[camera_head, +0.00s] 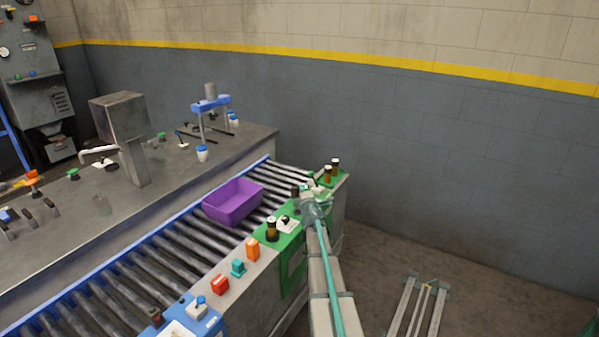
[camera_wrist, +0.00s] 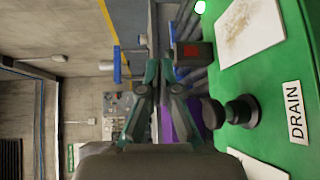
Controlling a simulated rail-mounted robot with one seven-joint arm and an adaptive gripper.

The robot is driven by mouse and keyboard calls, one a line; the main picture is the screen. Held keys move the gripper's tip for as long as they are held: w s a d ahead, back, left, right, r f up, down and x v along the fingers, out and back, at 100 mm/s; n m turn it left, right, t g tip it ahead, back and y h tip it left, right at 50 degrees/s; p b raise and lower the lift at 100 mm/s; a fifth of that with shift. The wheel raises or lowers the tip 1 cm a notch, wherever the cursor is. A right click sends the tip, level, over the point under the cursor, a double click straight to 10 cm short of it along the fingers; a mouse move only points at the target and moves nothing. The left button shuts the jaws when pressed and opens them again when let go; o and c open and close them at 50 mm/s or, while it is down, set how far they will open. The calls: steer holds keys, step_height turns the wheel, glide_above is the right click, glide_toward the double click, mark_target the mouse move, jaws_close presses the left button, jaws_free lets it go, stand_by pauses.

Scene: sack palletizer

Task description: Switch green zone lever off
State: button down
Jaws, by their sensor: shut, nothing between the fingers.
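The green zone is a green panel (camera_head: 291,242) along the right side of the roller conveyor. In the head view a white plate with a dark lever or knob (camera_head: 285,224) sits on it, but its position is too small to tell. My gripper (camera_head: 311,190) is above the far part of the green zone and hides some of it. In the wrist view my gripper (camera_wrist: 160,68) is shut and empty, beside the green panel (camera_wrist: 270,70). A dark block with a red face (camera_wrist: 192,54) is just right of the fingertips; whether they touch is unclear.
A round black knob (camera_wrist: 241,111) stands by a DRAIN label (camera_wrist: 294,112). A purple bin (camera_head: 233,203) sits on the rollers (camera_head: 180,248). Dark bottles with white caps (camera_head: 331,170) stand at the panel's far end.

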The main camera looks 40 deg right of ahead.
steer(key=shift+w+a+r+n, duration=0.1)
steer(key=shift+w+a+n, duration=0.1)
steer(key=shift+n, duration=0.2)
steer(key=shift+d, duration=0.1)
steer(key=shift+w+d, duration=0.2)
steer(key=shift+w, duration=0.25)
steer(key=p+x, duration=0.1)
steer(key=x, duration=0.8)
steer(key=shift+w+d, duration=0.25)
steer(key=shift+w, duration=0.1)
steer(key=shift+s+d+r+p, duration=0.15)
steer(key=shift+s+d+p, duration=0.15)
steer(key=shift+d+p, duration=0.25)
steer(key=shift+s+d+r+p, duration=0.15)
steer(key=shift+s+d+p, duration=0.1)
steer(key=shift+d+p, duration=0.25)
steer(key=shift+s+d+f, duration=0.15)
steer(key=shift+d, duration=0.45)
steer(key=shift+s+f+b, duration=0.1)
steer(key=shift+s+b, duration=0.05)
steer(key=shift+b, duration=0.8)
